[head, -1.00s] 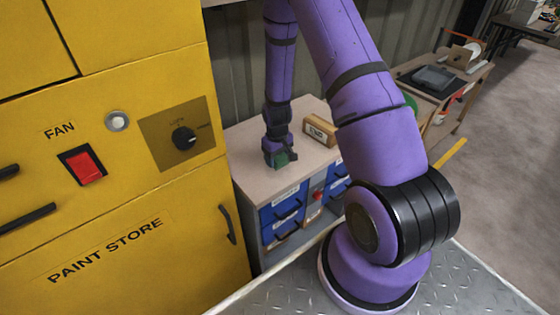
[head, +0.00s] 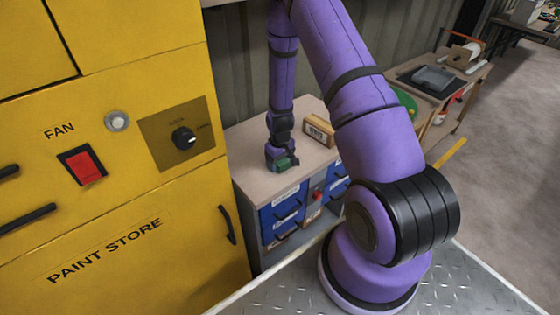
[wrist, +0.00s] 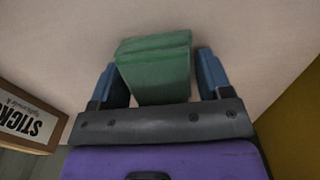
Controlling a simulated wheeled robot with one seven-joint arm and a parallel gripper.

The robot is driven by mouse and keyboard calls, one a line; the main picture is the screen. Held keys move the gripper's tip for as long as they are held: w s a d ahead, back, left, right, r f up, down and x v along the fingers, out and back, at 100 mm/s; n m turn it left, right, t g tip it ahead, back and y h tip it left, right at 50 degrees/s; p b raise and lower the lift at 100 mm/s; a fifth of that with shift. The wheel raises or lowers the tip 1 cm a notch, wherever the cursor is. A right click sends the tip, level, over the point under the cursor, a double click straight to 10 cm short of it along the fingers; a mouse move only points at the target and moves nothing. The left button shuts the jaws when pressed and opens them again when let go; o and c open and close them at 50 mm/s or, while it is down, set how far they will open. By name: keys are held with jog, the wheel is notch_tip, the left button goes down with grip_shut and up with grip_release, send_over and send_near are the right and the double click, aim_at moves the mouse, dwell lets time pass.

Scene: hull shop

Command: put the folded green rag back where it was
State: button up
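The folded green rag (wrist: 158,68) is between the two blue fingers of my gripper (wrist: 162,78) in the wrist view. A narrow gap shows between the rag and the right finger; the left finger is close beside it or touching. My gripper looks open around the rag. In the head view, my gripper (head: 283,162) points down, low over the wooden top of the grey drawer cabinet (head: 245,150). A small part of the green rag (head: 286,163) shows at its fingers. Whether the rag rests fully on the top is hard to tell.
A labelled wooden box (head: 319,130) stands behind and right of my gripper; its label reads "STICKS" in the wrist view (wrist: 24,118). The yellow paint store cabinet (head: 120,200) rises at left. Blue drawers (head: 284,208) are under the top. A workbench (head: 440,85) is farther right.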

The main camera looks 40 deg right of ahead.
jog(key=shift+o, duration=0.9)
jog(key=shift+r, duration=0.1)
jog(key=s+a+r+t, duration=0.1)
jog(key=s+a+r, duration=0.1)
jog(key=r, duration=1.1)
jog(key=s+a+r+t, duration=0.1)
jog(key=s+a+r, duration=0.15)
jog(key=r, duration=0.95)
jog(key=s+a+r+t, duration=0.1)
jog(key=s+a+r, duration=0.15)
jog(key=r, duration=1.05)
jog(key=s+a+r+t, duration=0.1)
jog(key=s+a+r, duration=0.2)
jog(key=s+r, duration=0.3)
jog(key=s+a+r+t, duration=0.1)
jog(key=s+a+r, duration=0.2)
jog(key=s, duration=1)
notch_tip(320, 180, up, 4)
jog(key=shift+s+f, duration=0.1)
jog(key=shift+s, duration=0.05)
